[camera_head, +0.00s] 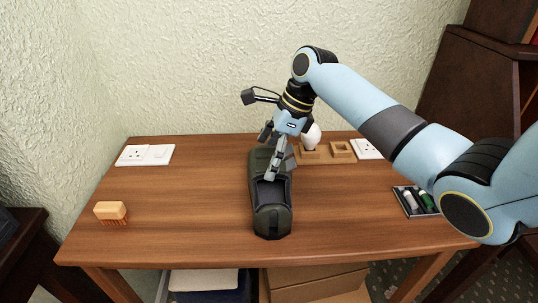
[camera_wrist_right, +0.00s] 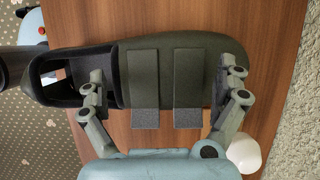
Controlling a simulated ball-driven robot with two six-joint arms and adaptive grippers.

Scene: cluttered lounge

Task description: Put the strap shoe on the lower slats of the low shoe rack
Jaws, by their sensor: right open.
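The strap shoe (camera_head: 272,219), dark olive-grey with a black-lined opening, lies on the wooden table, its opening end towards the front edge. In the right wrist view the shoe (camera_wrist_right: 208,60) shows two broad straps across it. My right gripper (camera_head: 273,158) is open above the shoe. In the right wrist view its fingers (camera_wrist_right: 166,82) are spread, one over the opening and the other over the toe end. I cannot tell whether they touch the shoe. My left gripper is not in view. I cannot make out the low shoe rack.
On the table (camera_head: 180,210) are a wooden brush (camera_head: 111,212) at left, a white socket plate (camera_head: 145,155) at back left, a wooden holder (camera_head: 342,150) and white bulb (camera_head: 311,136) behind the shoe, and a small tray (camera_head: 401,203) at right. Cardboard boxes (camera_head: 315,280) stand below.

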